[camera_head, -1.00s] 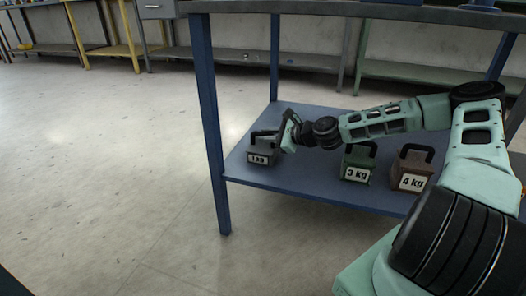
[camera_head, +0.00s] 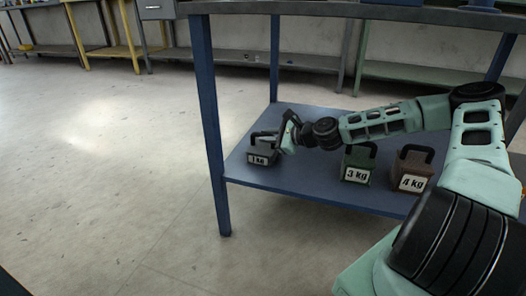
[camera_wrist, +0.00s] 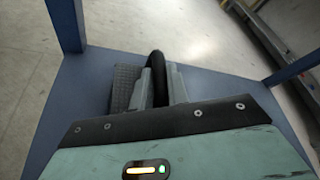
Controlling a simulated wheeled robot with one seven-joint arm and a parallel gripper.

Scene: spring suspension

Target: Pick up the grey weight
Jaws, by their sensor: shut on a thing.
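The grey weight (camera_head: 262,157), labelled 1 kg, stands on the left part of the blue lower shelf (camera_head: 290,180). It has a dark handle on top. My gripper (camera_head: 280,138) reaches it from the right. In the wrist view, the fingers of my gripper (camera_wrist: 155,88) are shut on the black handle (camera_wrist: 157,62), with part of the grey weight (camera_wrist: 124,85) showing to the left. The weight appears to rest on the shelf or very near it; a small gap cannot be told.
A green 3 kg weight (camera_head: 358,163) and a brown 4 kg weight (camera_head: 412,170) stand to the right on the same shelf. A blue table leg (camera_head: 212,130) rises at the front left. The tabletop (camera_head: 350,12) hangs above my arm. The floor to the left is clear.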

